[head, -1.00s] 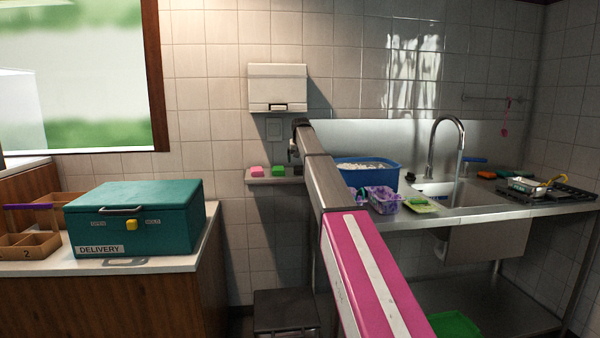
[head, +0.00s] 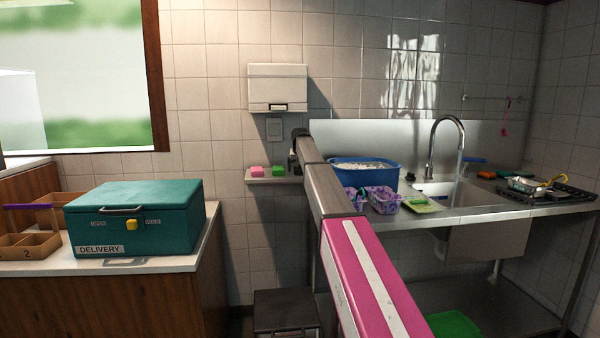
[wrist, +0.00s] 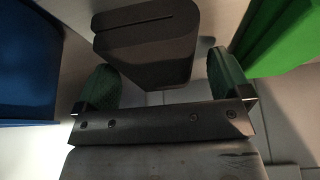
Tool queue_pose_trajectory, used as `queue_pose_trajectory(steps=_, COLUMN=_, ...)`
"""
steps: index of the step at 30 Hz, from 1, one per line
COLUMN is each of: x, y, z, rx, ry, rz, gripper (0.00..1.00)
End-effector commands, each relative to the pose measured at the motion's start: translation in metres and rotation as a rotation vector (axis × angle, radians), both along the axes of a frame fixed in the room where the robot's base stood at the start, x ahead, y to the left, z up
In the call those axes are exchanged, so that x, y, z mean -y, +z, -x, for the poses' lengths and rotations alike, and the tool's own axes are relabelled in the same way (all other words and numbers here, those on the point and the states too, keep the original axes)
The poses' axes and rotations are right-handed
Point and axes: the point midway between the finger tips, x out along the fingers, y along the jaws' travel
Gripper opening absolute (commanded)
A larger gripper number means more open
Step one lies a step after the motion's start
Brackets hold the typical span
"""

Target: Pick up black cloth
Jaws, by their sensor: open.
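A dark, block-shaped thing with rounded edges and a thin slit along its top, which looks like the folded black cloth (wrist: 150,40), lies ahead of my gripper in the wrist view. My gripper (wrist: 165,82) is open, with one green-padded finger on each side of the near end of the cloth. Gaps show between the cloth and both fingers. In the head view my gripper (head: 293,163) is small and dark at the right end of the wall shelf (head: 262,180); the cloth cannot be told apart there.
A blue tub (head: 375,176) stands right of the shelf, on the sink counter (head: 470,214).

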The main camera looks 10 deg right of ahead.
Motion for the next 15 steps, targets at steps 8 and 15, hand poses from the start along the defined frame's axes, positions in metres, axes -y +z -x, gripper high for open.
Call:
queue_pose_trajectory(steps=8, x=-0.0001, y=-0.0016, z=0.0000, rx=0.000, ry=0.000, rz=0.000, gripper=0.50)
queue_pose_trajectory(steps=15, x=0.0000, y=-0.0015, z=0.0000, rx=0.000, ry=0.000, rz=0.000, gripper=0.42)
